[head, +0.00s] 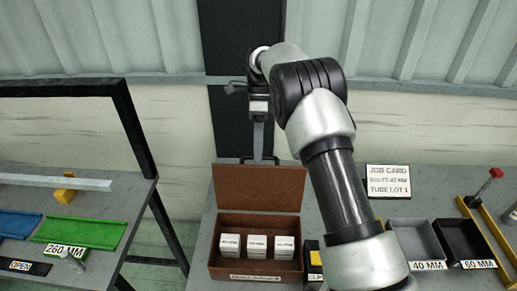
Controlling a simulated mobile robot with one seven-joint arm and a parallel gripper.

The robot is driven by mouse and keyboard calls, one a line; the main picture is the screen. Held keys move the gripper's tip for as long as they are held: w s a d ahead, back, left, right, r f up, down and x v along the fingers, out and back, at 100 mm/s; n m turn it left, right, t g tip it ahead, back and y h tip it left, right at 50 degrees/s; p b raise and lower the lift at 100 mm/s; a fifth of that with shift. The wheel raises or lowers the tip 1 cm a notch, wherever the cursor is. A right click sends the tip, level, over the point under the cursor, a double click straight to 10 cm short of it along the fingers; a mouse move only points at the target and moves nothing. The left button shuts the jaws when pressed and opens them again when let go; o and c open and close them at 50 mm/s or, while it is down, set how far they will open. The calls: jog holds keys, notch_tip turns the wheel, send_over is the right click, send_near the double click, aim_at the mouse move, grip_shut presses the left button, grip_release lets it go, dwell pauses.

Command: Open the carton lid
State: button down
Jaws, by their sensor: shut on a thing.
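The carton (222,268) is a brown box on the grey bench in the head view. Its brown lid (258,188) stands up at the back, so the inside shows. Several white labelled boxes (257,246) stand in a row inside it. My gripper (259,157) points down at the middle of the lid's top edge, where a thin dark handle (275,159) shows. The jaws are shut there on the lid's handle or edge; the exact contact is too small to make out.
A grey tray (414,240) and a black tray (466,240) stand to the right, with a job card (388,180) behind. On the left, a separate bench holds a green tray (80,232) and a blue tray (18,222). A wall is close behind the carton.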

jog(key=shift+s+d+f, duration=0.1)
jog(key=shift+s+f, duration=0.1)
jog(key=shift+f, duration=0.2)
jog(key=c, duration=1.8)
grip_release()
jog(key=shift+r, duration=0.2)
jog(key=shift+w, duration=0.1)
notch_tip(320, 180, up, 10)
